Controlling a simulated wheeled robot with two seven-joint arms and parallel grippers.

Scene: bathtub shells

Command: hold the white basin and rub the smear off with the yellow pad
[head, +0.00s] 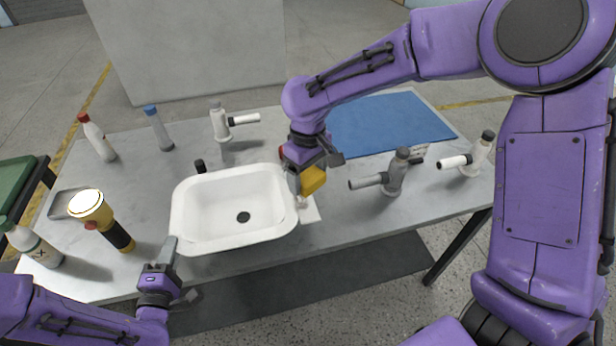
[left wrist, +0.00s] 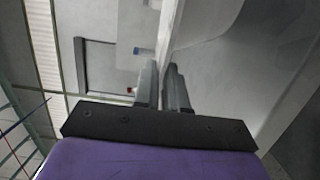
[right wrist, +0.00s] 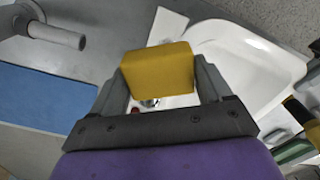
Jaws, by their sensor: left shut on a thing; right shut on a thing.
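The white basin (head: 268,228) stands on the grey table, its drain hole showing at the bottom. My left gripper (head: 172,252) is shut on the basin's near left rim; the left wrist view shows the rim (left wrist: 172,40) between its fingers. My right gripper (head: 306,178) is shut on the yellow pad (head: 313,180), above the basin's right edge. In the right wrist view the pad (right wrist: 158,72) sits between the fingers, with the basin (right wrist: 245,65) beyond it. I see no smear on the visible basin walls.
A blue mat (head: 385,122) lies at the back right. A grey fitting (head: 395,172) and a white one (head: 470,158) stand to the right. A yellow flashlight (head: 105,222), several bottles and a metal tray (head: 62,204) are at the left. A white sheet (head: 310,212) lies beside the basin.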

